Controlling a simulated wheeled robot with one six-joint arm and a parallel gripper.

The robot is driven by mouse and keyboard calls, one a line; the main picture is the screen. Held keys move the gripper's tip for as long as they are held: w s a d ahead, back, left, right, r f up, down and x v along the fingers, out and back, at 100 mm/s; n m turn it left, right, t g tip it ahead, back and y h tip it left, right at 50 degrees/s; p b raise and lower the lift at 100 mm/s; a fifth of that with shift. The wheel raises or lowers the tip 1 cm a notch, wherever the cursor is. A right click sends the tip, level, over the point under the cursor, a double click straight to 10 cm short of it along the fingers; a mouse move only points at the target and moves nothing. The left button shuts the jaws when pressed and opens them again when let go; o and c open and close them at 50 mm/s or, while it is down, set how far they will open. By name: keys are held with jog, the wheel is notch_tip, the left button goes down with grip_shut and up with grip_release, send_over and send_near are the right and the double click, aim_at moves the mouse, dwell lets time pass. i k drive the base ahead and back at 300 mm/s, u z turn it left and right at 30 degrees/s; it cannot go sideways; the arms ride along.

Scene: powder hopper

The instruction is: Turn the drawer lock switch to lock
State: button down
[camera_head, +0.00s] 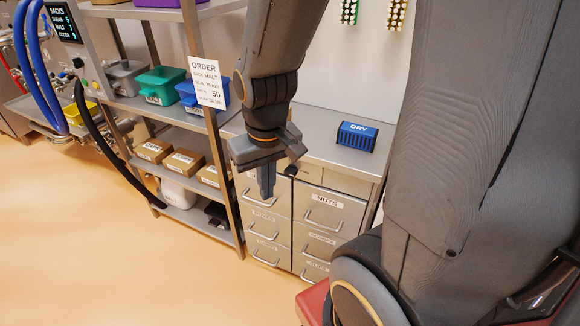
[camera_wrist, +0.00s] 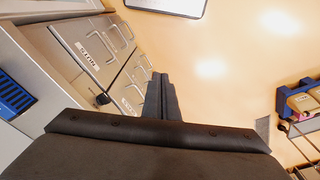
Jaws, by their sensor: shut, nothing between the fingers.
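The drawer lock switch (camera_head: 291,171) looks like a small black knob on the front of the metal drawer cabinet, just below the worktop edge. It also shows in the wrist view as a dark knob (camera_wrist: 103,99), left of my fingers. Its turned position is too small to tell. My gripper (camera_head: 266,188) points down in front of the cabinet, with its fingers together and empty. In the head view it is left of the knob and hides part of the left drawers. In the wrist view my fingers (camera_wrist: 160,82) are apart from the knob.
The cabinet has several labelled drawers with bar handles, including the nuts drawer (camera_head: 328,212). A blue DRY box (camera_head: 356,136) stands on the worktop (camera_head: 322,146). A metal shelf rack (camera_head: 226,180) with bins and boxes stands at left. The orange floor (camera_head: 120,270) in front is clear.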

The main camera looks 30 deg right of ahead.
aim_at(291, 170)
jog(key=z, duration=1.05)
jog(key=k, duration=0.6)
jog(key=u, duration=0.45)
